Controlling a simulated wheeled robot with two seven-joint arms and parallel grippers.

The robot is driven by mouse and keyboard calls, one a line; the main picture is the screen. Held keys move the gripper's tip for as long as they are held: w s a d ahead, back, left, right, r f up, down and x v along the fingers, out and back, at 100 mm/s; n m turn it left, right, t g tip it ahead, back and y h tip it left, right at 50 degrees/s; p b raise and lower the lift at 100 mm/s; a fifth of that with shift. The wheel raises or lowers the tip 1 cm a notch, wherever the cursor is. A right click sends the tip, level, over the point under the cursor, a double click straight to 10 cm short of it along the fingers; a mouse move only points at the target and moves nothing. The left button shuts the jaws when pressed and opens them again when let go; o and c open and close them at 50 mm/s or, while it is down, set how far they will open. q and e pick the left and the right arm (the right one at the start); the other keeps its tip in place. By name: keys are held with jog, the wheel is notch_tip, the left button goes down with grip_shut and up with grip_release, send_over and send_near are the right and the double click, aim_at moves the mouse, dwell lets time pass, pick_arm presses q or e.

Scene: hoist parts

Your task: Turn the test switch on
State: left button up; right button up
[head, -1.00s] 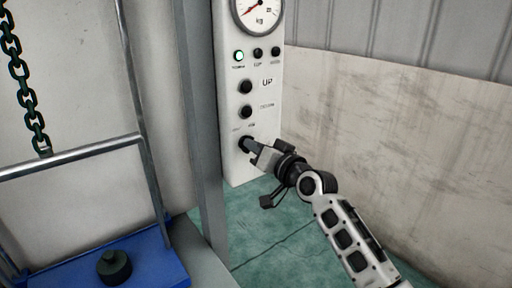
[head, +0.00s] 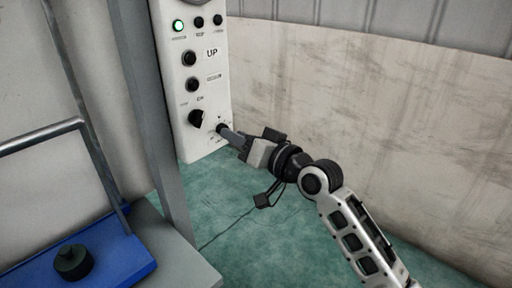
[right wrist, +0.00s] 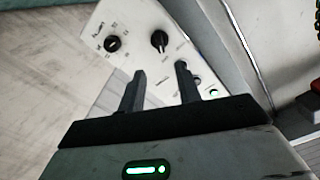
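A white control panel (head: 178,90) stands left of centre in the head view. Low on it is a black rotary switch (head: 199,118) with labels at its left and top. These are too small to read. It also shows in the right wrist view (right wrist: 159,40), beyond the fingers. A smaller round dial (right wrist: 112,44) with marks around it sits beside the switch. My right gripper (head: 222,131) is right of the switch and apart from it, its tips overlapping the dial area in the head view. Its two fingers (right wrist: 160,69) are spread and empty. My left gripper is out of view.
A lit green lamp (head: 178,26) and black buttons, including the UP button (head: 189,58), are higher on the panel. A grey post (head: 150,110) stands left of the panel. A blue platform (head: 115,262) with a black knob is at lower left.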

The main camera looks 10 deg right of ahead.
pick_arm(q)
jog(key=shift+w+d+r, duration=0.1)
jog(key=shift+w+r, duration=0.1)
pick_arm(e)
jog(key=v, duration=0.5)
